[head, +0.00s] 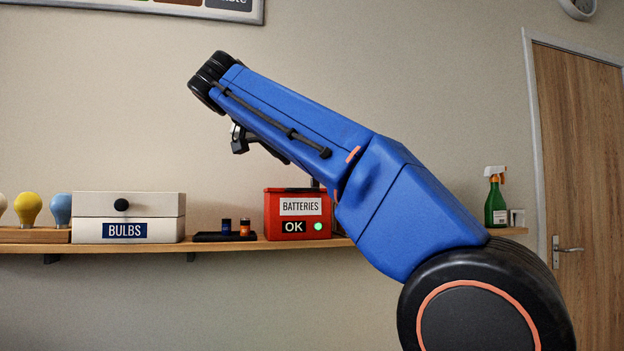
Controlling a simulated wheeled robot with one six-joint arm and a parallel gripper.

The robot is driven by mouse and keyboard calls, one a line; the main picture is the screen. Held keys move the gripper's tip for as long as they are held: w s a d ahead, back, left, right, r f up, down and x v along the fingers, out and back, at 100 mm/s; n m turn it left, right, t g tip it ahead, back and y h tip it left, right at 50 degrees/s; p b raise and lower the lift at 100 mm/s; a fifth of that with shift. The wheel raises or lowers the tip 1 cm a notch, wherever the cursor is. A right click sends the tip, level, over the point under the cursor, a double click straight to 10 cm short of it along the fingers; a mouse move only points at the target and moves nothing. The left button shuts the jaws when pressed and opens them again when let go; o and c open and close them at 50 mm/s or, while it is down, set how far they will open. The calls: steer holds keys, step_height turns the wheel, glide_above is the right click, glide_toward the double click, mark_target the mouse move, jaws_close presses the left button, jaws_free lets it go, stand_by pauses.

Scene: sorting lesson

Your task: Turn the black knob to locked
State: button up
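A round black knob (121,204) sits on the front of the upper part of a white box (87,231) labelled BULBS, on the shelf at left. No pointer or locked mark is readable on the knob, so its setting cannot be told. The box's upper part looks closed down on the lower part. My gripper (239,141) hangs below the far end of my blue arm, above and to the right of the box, clear of the knob. Only a small dark part of it shows; the fingers are mostly hidden, and nothing held can be seen.
The wooden shelf (215,245) also bears bulbs on a wooden block (35,236), a black tray (205,237) with two small batteries, a red BATTERIES box (284,227) showing OK and a green light, and a green spray bottle (495,210). The wall above the white box is clear.

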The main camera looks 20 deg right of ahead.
steer(key=x, duration=1.2)
steer(key=shift+w+d, duration=0.1)
steer(key=shift+d, duration=0.05)
jaws_close()
